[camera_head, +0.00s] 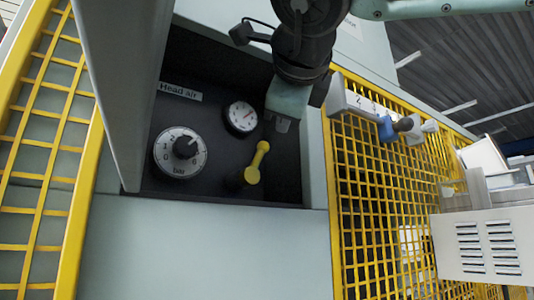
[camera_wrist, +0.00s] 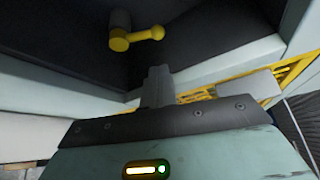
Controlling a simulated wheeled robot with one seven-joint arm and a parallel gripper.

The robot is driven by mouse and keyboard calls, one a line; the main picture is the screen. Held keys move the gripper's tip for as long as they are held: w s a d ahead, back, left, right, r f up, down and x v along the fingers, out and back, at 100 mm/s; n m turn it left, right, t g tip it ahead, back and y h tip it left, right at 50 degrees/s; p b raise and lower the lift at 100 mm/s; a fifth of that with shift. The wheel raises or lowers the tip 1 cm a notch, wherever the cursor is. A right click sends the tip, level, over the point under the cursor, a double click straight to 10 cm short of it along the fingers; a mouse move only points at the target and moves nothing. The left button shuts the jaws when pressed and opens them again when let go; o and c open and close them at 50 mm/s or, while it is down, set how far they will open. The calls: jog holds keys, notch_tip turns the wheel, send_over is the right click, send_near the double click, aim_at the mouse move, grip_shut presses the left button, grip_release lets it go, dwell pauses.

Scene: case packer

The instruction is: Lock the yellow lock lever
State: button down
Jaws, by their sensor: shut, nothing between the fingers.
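The yellow lock lever (camera_head: 257,162) is mounted at the lower right of a dark recessed panel. In the head view it points up and slightly right from its round hub. In the wrist view the lever (camera_wrist: 136,38) shows near the top, with its hub at left and ball end at right. My gripper (camera_head: 282,126) is above and right of the lever in the head view, at the recess's right side. Its fingers (camera_wrist: 158,84) are shut and empty, apart from the lever by a visible gap.
An open grey door (camera_head: 118,90) stands at the recess's left. Yellow mesh guards (camera_head: 375,190) flank the cabinet.

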aim_at(262, 143)
dwell(0.3)
jog(key=p+x, duration=0.3)
jog(key=x, duration=0.7)
jog(key=shift+s+a+r+n+t, duration=0.3)
jog(key=shift+a+n+t, duration=0.1)
jog(key=shift+n, duration=0.2)
dwell(0.4)
jog(key=a+n+t, duration=0.1)
jog(key=s+a+n, duration=0.1)
jog(key=n, duration=0.1)
jog(key=shift+s+r+t, duration=0.15)
jog(key=shift+r+t, duration=0.2)
jog(key=shift+t, duration=0.05)
jog(key=shift+s+a+f+n+t+y+b, duration=0.1)
jog(key=shift+s+a+n+t+y+b, duration=0.25)
jog(key=shift+n, duration=0.8)
jog(key=shift+s+a+r+n+t+y+b, duration=0.1)
jog(key=shift+s+a+n+t+y+b, duration=0.3)
jog(key=shift+n, duration=0.7)
jog(key=shift+s+a+f+n+t+y+b, duration=0.1)
jog(key=shift+s+a+n+t+b, duration=0.15)
jog(key=shift+a+n+t, duration=0.6)
jog(key=shift+d+n+g, duration=0.15)
jog(key=shift+n+g, duration=0.15)
jog(key=shift+n, duration=0.1)
jog(key=shift+s, duration=0.1)
